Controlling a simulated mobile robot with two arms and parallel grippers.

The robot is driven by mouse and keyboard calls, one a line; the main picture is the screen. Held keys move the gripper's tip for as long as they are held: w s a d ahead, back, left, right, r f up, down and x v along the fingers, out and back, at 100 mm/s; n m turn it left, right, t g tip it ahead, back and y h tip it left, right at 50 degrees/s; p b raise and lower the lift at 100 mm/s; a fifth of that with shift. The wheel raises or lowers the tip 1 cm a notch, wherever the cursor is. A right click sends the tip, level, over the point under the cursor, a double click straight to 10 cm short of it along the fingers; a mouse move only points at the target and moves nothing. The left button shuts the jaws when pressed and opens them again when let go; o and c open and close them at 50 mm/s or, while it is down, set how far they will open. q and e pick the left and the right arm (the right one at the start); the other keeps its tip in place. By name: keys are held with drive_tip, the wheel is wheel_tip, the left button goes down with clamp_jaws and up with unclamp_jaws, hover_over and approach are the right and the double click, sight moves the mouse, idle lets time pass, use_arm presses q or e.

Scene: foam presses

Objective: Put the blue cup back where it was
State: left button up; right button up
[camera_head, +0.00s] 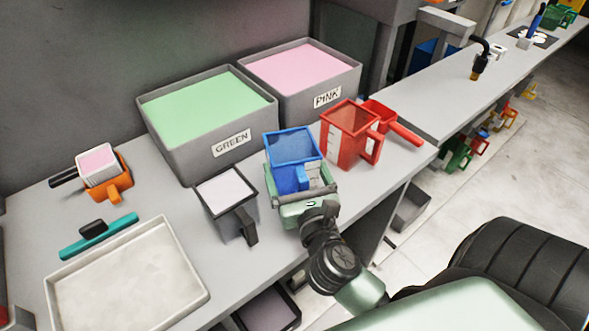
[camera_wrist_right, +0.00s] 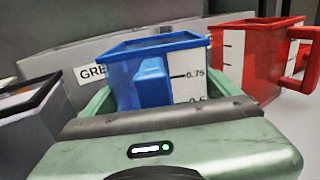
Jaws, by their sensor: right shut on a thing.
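The blue cup (camera_head: 292,147) is upright on or just above the bench, in front of the green and pink bins. Its handle faces my right gripper. It looks empty, and its lower part is hidden by the gripper. My right gripper (camera_head: 301,182) is shut on the blue cup, with green jaws on both sides of it. In the right wrist view the blue cup (camera_wrist_right: 152,75) shows its handle and a white scale marked 0.75. I cannot tell whether its base touches the bench. My left gripper is not in view.
A red cup (camera_head: 347,137) and red scoop (camera_head: 399,127) stand close right. A grey cup (camera_head: 242,214) stands close left. Behind are the GREEN bin (camera_head: 195,160) and PINK bin (camera_head: 300,108). A tray (camera_head: 190,287), teal tool (camera_head: 75,248) and orange cup (camera_head: 112,190) are left.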

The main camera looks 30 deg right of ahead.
drive_tip(key=o, duration=1.2)
drive_tip(key=shift+f, duration=0.1)
drive_tip(key=shift+c, duration=0.2)
drive_tip(key=shift+r, duration=0.25)
drive_tip(key=b+v, duration=0.1)
drive_tip(key=v, duration=0.2)
drive_tip(key=b+v, duration=0.1)
drive_tip(key=v, duration=0.2)
drive_tip(key=b+v, duration=0.1)
drive_tip(key=v, duration=0.2)
drive_tip(key=shift+s+f, duration=0.1)
drive_tip(key=shift+f, duration=0.15)
drive_tip(key=shift+s+a+r+p, duration=0.15)
drive_tip(key=shift+s+p, duration=0.1)
drive_tip(key=shift+s, duration=0.2)
drive_tip(key=shift+s+a+r+p, duration=0.1)
drive_tip(key=shift+s+a+p, duration=0.1)
drive_tip(key=shift+s, duration=0.2)
drive_tip(key=shift+s+a, duration=0.15)
drive_tip(key=shift+s, duration=0.4)
drive_tip(key=shift+f, duration=0.1)
